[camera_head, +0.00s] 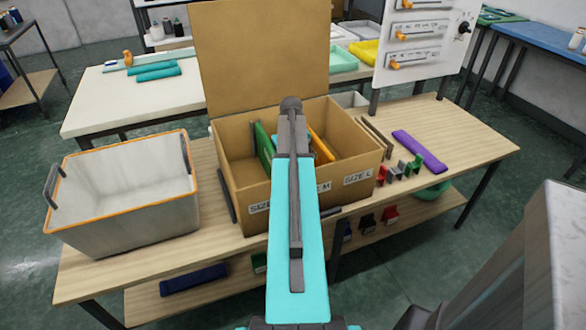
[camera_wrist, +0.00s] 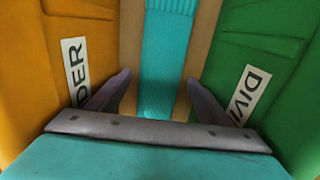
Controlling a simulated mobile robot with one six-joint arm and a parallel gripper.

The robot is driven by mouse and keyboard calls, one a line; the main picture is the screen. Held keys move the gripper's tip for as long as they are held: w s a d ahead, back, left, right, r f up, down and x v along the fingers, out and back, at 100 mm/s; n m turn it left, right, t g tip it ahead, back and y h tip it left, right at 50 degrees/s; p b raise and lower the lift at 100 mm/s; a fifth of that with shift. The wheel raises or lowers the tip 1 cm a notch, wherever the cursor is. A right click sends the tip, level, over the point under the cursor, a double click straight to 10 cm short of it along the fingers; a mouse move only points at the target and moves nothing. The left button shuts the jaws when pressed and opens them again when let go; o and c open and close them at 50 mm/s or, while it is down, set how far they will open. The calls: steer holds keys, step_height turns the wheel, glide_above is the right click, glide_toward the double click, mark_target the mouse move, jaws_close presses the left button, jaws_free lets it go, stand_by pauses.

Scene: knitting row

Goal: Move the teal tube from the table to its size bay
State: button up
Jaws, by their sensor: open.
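The teal tube (camera_wrist: 168,40), ribbed and knitted, lies on the cardboard floor of a bay in the wrist view. An orange divider (camera_wrist: 25,60) stands left of it and a green divider (camera_wrist: 240,50) right of it. My gripper (camera_wrist: 158,80) is open, with one finger on each side of the tube and gaps between. The tube's near end is hidden behind my gripper. In the head view the cardboard box (camera_head: 228,165) has size labels on its front, and its middle is largely hidden by my arm, as is my gripper.
A grey bin (camera_head: 120,215) stands left of the box on the wooden table (camera_head: 480,143). A purple tube (camera_head: 420,151) and several small coloured pieces lie to the right. Two teal rolls (camera_head: 158,72) lie on the back table. The raised box flap (camera_head: 255,55) stands behind.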

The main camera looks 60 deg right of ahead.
step_height(320, 180, up, 11)
stand_by(0.6)
steer(key=shift+f, duration=0.1)
stand_by(0.5)
